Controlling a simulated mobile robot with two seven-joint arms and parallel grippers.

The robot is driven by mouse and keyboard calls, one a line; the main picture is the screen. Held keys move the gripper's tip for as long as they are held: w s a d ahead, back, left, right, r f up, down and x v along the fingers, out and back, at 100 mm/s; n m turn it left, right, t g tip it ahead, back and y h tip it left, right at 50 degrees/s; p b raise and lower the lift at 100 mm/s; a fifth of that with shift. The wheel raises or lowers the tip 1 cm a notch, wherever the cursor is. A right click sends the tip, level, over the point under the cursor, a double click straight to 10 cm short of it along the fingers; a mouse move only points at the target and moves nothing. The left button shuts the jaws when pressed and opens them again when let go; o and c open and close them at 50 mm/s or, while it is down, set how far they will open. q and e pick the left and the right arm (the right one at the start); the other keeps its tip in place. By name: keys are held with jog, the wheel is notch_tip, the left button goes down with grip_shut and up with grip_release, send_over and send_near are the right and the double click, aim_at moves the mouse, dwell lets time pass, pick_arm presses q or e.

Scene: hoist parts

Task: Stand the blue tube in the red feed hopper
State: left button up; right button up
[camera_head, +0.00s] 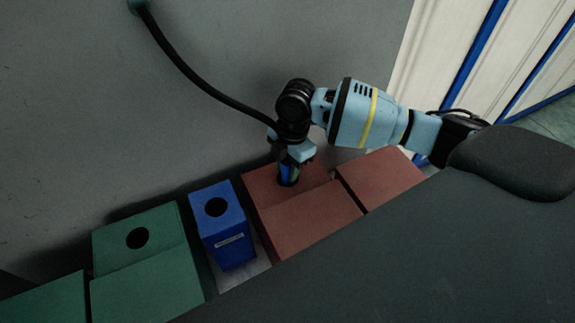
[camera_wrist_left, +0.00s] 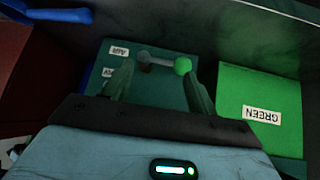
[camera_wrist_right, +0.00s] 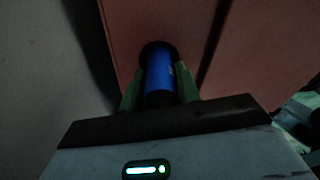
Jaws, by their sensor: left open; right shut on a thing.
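The blue tube (camera_head: 289,176) stands roughly upright at the round hole in the red feed hopper's top (camera_head: 263,187). My right gripper (camera_head: 293,158) is above the hopper, shut on the tube's upper part. In the right wrist view the tube (camera_wrist_right: 160,78) lies between the two fingers, its far end at the dark hole in the red surface (camera_wrist_right: 135,25). How deep it sits in the hole is hard to tell. My left gripper (camera_wrist_left: 160,82) shows only in its own wrist view, fingers apart, over green boxes.
A blue box (camera_head: 223,248) with a round hole stands left of the red hopper. Green boxes (camera_head: 150,285) stand further left, one with a hole. A grey wall (camera_head: 90,110) rises behind.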

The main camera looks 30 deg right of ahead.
dwell(0.4)
jog(key=shift+f, duration=0.6)
dwell(0.4)
jog(key=o, duration=1.2)
jog(key=r, duration=0.5)
jog(key=d+r, duration=0.1)
jog(key=r, duration=0.1)
jog(key=shift+w+r+p, duration=0.1)
jog(key=shift+r+p, duration=0.3)
jog(key=shift+a+f, duration=0.1)
jog(key=shift+a, duration=0.05)
